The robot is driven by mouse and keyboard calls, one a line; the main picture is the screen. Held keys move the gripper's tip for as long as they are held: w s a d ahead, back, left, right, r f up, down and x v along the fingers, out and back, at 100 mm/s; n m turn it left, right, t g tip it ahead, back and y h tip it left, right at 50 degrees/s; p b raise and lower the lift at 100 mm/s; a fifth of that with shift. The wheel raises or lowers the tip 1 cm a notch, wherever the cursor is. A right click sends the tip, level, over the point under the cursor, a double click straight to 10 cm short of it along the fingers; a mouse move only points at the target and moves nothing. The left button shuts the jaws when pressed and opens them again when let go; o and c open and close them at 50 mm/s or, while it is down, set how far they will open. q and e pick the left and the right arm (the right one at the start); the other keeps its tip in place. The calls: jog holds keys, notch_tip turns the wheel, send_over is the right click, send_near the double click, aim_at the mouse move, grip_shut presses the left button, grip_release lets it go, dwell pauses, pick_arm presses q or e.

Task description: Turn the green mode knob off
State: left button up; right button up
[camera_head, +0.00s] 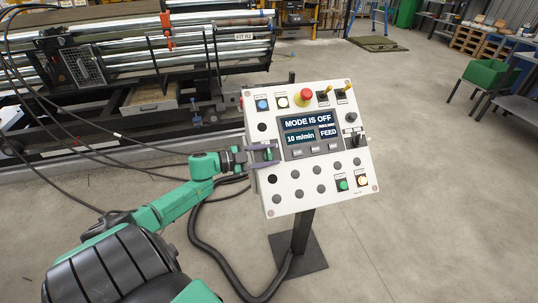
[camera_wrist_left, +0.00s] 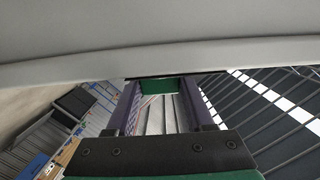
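The control panel (camera_head: 352,193) is a white board on a dark post, and its screen (camera_head: 308,132) reads "MODE IS OFF", "10 m/min" and "FEED". The green mode knob (camera_head: 268,154) is at the panel's left edge, partly hidden by my left gripper (camera_head: 272,155). The gripper's two fingers are apart, one above and one below the knob. In the left wrist view a green piece (camera_wrist_left: 160,84), apparently the knob, fills the gap between the fingertips of my left gripper (camera_wrist_left: 158,90). I cannot tell whether the fingers press on it. My right gripper is not in view.
The panel also carries a red mushroom button (camera_head: 306,97), a black knob (camera_head: 358,138) and a green button (camera_head: 343,184). Dark cables hang left of the post. A rack of metal rollers (camera_head: 215,50) stands behind.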

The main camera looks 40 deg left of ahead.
pick_arm(q)
jog(key=o, duration=0.4)
jog(key=shift+c, duration=0.2)
jog(key=shift+s, duration=0.1)
jog(key=v, duration=1.4)
jog(key=shift+s+a, duration=0.15)
jog(key=shift+a, duration=0.05)
